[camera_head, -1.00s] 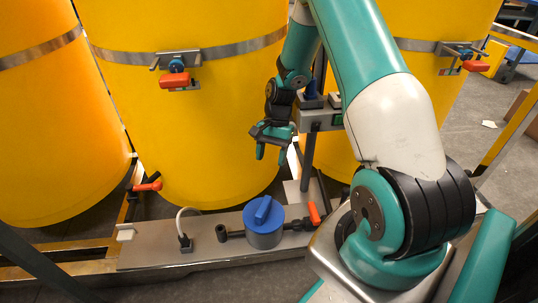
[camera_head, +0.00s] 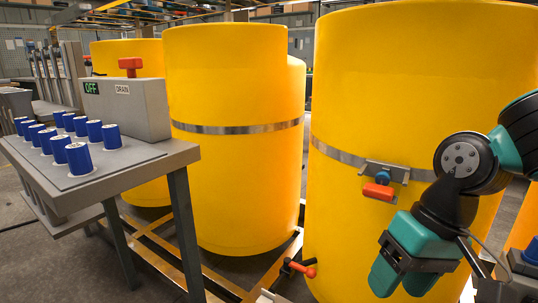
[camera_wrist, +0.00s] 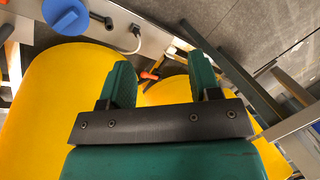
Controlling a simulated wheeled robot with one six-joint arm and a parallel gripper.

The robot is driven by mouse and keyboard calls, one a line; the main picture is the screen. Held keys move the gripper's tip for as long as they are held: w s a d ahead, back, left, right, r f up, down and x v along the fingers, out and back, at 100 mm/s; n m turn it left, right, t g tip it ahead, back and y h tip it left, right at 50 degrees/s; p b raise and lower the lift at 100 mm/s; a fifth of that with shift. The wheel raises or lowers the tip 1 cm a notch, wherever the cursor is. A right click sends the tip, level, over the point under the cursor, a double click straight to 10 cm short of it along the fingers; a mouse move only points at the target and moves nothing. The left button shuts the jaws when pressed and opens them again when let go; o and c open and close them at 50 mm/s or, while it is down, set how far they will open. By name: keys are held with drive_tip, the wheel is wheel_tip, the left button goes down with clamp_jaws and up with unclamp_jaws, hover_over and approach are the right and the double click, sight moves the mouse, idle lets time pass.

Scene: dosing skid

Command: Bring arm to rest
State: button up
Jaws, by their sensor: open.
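My arm shows at the right edge of the head view, bent, with its teal gripper (camera_head: 402,280) hanging fingers down in front of a yellow tank (camera_head: 400,80). The gripper looks empty. In the wrist view my gripper (camera_wrist: 160,75) has its two teal fingers well apart, with nothing held between them. Yellow tanks (camera_wrist: 50,110), part of the skid base and the floor lie beyond the fingers. Whether the gripper touches the tank cannot be told from the head view; a gap seems to be there.
A red-handled clamp (camera_head: 378,190) sits on the tank's band beside my gripper. An orange-handled valve (camera_head: 303,269) is low between tanks. A grey table (camera_head: 150,152) with several blue cans (camera_head: 78,158) and a box marked OFF and DRAIN (camera_head: 125,108) stands left. The wrist view shows a blue-capped part (camera_wrist: 65,14).

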drive_tip(key=s+a+r+n, duration=0.3)
drive_tip(key=s+n, duration=0.2)
drive_tip(key=s, duration=0.3)
wheel_tip(320, 180, up, 38)
drive_tip(key=p, duration=3.8)
drive_tip(key=shift+a, duration=0.2)
